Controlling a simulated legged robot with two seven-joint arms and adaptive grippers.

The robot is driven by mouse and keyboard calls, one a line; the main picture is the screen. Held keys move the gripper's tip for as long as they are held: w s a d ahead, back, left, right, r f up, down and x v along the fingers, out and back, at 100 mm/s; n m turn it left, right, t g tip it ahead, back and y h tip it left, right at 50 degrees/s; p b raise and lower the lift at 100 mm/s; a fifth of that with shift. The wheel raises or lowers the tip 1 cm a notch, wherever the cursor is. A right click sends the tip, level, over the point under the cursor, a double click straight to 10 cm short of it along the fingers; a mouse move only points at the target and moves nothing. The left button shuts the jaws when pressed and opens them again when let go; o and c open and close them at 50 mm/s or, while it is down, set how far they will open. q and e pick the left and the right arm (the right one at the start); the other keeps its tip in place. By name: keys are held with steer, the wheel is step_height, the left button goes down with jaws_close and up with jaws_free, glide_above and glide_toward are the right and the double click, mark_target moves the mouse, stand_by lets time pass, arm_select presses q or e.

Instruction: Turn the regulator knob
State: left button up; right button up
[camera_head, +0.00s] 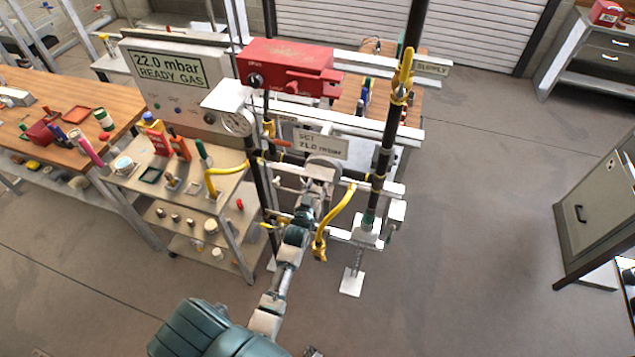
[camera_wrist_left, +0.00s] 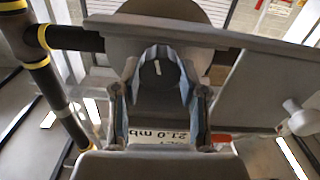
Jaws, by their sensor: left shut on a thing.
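My left gripper (camera_head: 318,176) reaches up to the regulator (camera_head: 326,160) on the pipe stand, a grey round body below the sign. In the left wrist view, the two fingers of my left gripper (camera_wrist_left: 158,92) stand on either side of the dark regulator knob (camera_wrist_left: 155,73), which has a short white mark, and are shut on it. The sign (camera_head: 320,144) reads "SET 21.0 mbar". The display (camera_head: 170,70) reads "22.0 mbar READY GAS". In the head view the knob is hidden by the gripper and regulator. My right gripper does not show.
A round gauge (camera_head: 237,122) and a red box (camera_head: 290,68) are mounted left of the regulator. A dark vertical pipe (camera_head: 388,135) with yellow handles stands to the right. A cart (camera_head: 228,183) with tools stands to the left. The floor to the right (camera_head: 480,200) is clear.

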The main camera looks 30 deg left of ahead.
arm_select(q)
steer(key=shift+f+n, duration=0.15)
steer(key=shift+n, duration=0.45)
steer(key=o, duration=0.9)
steer(key=shift+c, duration=0.2)
steer(key=shift+p, duration=0.3)
steer(key=shift+s, duration=0.25)
steer(key=v, duration=1.1)
steer(key=shift+s+d, duration=0.25)
